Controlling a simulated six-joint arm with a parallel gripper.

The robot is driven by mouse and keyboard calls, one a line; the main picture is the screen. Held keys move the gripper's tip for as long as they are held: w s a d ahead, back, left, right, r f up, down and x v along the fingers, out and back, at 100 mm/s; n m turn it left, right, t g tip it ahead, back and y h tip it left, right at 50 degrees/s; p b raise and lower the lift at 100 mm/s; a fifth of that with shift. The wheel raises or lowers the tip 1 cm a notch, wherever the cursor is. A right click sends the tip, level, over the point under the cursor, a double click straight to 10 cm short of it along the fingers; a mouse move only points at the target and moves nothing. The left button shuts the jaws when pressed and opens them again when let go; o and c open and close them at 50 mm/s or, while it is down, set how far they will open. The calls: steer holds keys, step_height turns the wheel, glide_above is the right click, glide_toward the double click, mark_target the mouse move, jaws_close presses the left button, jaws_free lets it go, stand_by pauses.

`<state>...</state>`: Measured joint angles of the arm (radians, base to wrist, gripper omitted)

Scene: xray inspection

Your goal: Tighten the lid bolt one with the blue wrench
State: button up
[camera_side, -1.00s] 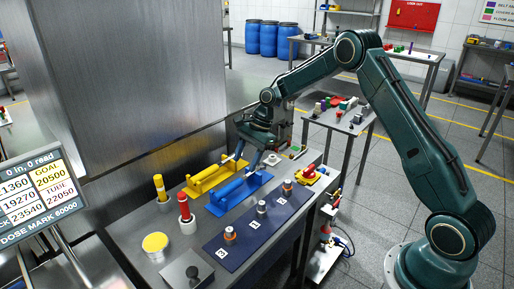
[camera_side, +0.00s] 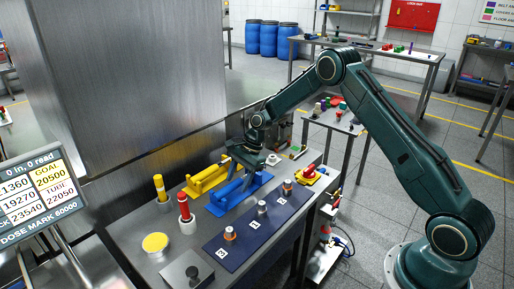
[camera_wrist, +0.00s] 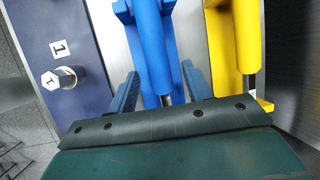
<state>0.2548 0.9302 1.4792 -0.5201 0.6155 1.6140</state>
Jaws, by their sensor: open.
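The blue wrench (camera_side: 234,190) lies in its blue holder on the bench; in the wrist view its thick blue handle (camera_wrist: 153,45) runs up the picture with a thin dark shaft at the near end. My gripper (camera_side: 244,163) is low over the far end of this holder. In the wrist view its two fingers (camera_wrist: 160,87) are apart, one on each side of the blue wrench; contact cannot be told. Lid bolt one (camera_wrist: 66,76) stands on the dark blue lid plate beside a label "1", left of my gripper. In the side view this bolt (camera_side: 287,187) is at the plate's far end.
A yellow tool in a yellow holder (camera_side: 205,180) lies parallel, close beside the blue one. Two more bolts (camera_side: 262,208) (camera_side: 229,233) stand on the lid plate (camera_side: 240,250). Red and yellow upright pieces (camera_side: 184,208) (camera_side: 159,188) stand at left. A metal wall rises behind.

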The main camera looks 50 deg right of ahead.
mark_target(239, 180)
jaws_close()
steer(key=shift+r, duration=0.1)
steer(key=shift+r, duration=0.1)
steer(key=shift+r, duration=2.9)
